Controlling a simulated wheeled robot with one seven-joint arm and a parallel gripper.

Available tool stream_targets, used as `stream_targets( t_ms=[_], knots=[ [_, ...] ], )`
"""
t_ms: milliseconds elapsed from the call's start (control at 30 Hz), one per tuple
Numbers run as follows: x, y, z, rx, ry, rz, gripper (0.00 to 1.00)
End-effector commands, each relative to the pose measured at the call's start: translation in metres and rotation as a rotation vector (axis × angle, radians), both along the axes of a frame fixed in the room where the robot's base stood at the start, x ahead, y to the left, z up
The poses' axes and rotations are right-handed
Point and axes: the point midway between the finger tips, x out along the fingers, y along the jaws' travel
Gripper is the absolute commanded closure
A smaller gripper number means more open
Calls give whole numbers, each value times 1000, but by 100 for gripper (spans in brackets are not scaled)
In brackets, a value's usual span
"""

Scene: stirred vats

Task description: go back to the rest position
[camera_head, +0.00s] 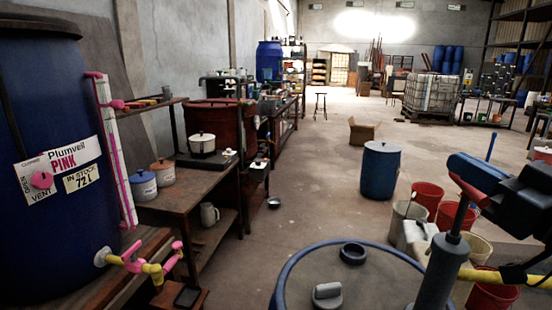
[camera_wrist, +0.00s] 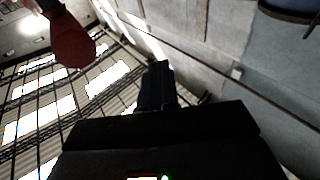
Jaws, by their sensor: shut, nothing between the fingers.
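My gripper (camera_wrist: 157,75) shows in the wrist view as dark fingers closed together, with nothing held between them. The wrist view looks toward the wall and the windowed roof, and no work surface lies in front of the fingers.
A large blue barrel (camera_head: 50,120) with pink and yellow fittings stands at left, beside a wooden bench (camera_head: 175,200). A round lidded vat (camera_head: 345,275) is close in front. Buckets (camera_head: 427,197) crowd the right. A red object (camera_wrist: 75,40) shows in the wrist view.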

Motion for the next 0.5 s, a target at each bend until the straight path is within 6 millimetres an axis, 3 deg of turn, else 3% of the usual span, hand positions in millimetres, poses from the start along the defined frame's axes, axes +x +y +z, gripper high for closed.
stream_targets(
  t_ms=[267,500],
  knots=[
    [-25,32,-79,262,60,-144,100],
    [-75,58,-152,372,155,-274,100]
  ],
)
